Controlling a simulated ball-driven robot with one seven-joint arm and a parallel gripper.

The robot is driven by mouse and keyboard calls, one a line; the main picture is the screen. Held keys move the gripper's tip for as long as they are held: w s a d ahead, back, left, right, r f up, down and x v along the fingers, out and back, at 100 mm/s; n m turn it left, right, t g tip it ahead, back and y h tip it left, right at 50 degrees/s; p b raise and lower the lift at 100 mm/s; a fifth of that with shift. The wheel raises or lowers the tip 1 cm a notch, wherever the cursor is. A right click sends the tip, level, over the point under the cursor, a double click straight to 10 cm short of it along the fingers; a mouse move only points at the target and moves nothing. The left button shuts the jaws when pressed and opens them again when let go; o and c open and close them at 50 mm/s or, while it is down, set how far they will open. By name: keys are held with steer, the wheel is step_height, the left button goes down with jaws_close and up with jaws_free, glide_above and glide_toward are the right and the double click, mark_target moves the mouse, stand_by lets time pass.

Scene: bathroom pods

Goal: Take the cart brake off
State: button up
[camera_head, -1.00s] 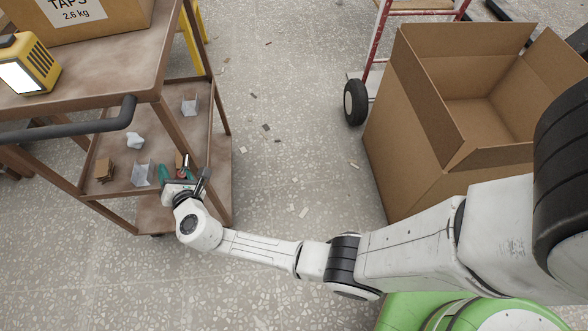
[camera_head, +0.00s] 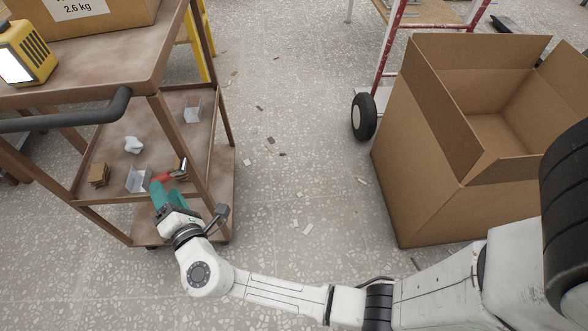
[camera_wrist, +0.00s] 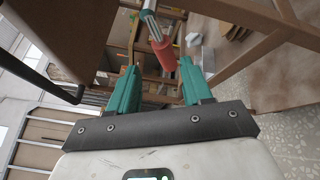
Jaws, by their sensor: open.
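The brown metal cart (camera_head: 200,240) stands at the left in the head view, with a lower shelf and a dark push handle (camera_head: 75,116). A red grip (camera_head: 161,178) shows at the right part of its lower level. In the wrist view the red grip (camera_wrist: 163,50) sits on a metal rod with a teal end, and I cannot tell for sure that it is the brake lever. My gripper (camera_head: 160,192) has teal fingers at the cart's side. In the wrist view my gripper (camera_wrist: 160,78) is open, with the red grip just beyond and between the fingertips.
Small metal brackets (camera_head: 138,180), a white piece (camera_head: 133,145) and brown blocks (camera_head: 98,174) lie on the lower shelf. A yellow lamp (camera_head: 28,52) and a carton (camera_head: 85,20) are on top. An open cardboard box (camera_head: 420,200) stands right. Floor between holds only scraps.

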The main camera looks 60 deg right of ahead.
steer(key=s+d+r+m+g+h+p, duration=0.1)
steer(key=s+d+r+m+g+p, duration=0.2)
steer(key=s+d+m+g+p, duration=0.25)
steer(key=s+d+r+m+g+h+p, duration=0.2)
steer(key=s+d+m+g+p, duration=0.15)
steer(key=s+d+m, duration=0.4)
steer(key=s+d+r+m+g+y+p, duration=0.2)
steer(key=s+p, duration=0.4)
steer(key=s, duration=0.5)
steer(key=shift+s+d+m+g+y+p, duration=0.4)
steer(key=shift+d+m+g+y, duration=0.35)
steer(key=shift+g+y, duration=0.5)
steer(key=shift+a, duration=0.1)
